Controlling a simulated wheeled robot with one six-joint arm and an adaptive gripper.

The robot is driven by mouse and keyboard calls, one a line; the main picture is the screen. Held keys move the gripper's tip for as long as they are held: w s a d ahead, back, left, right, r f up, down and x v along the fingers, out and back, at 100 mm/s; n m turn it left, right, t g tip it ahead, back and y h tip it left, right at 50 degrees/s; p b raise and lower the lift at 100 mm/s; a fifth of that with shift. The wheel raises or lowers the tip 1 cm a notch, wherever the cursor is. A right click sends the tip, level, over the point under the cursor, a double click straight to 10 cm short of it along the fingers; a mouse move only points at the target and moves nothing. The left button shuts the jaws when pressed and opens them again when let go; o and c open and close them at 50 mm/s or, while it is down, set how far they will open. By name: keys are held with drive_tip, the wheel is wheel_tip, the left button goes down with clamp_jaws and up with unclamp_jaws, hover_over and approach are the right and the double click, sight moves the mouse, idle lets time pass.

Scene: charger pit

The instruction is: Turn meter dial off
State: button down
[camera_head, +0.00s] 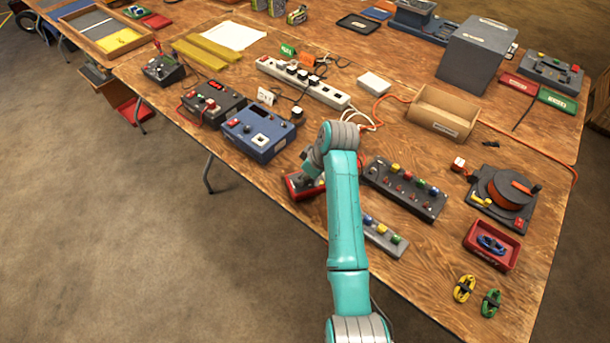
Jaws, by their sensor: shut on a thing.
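A red-cased device (292,188), which looks like the meter, lies on the wooden table (410,265) near its front edge. My gripper (305,180) points down over it and is shut at its top face, where the dial would be. The dial itself is hidden by my gripper and wrist, so its setting cannot be read. Only the left and lower edges of the red case show.
A blue box with a display (258,132) stands close on the left. A dark button panel (402,190) and a smaller button strip (384,238) lie to the right. A white power strip (303,82) with cables is behind.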

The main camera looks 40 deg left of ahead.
drive_tip(key=shift+w+n+g, duration=0.1)
drive_tip(key=shift+n+g, duration=0.3)
drive_tip(key=shift+n, duration=0.7)
drive_tip(key=c, duration=0.9)
unclamp_jaws()
drive_tip(key=v, duration=1.2)
drive_tip(key=shift+w+a, duration=0.1)
drive_tip(key=shift+a, duration=0.05)
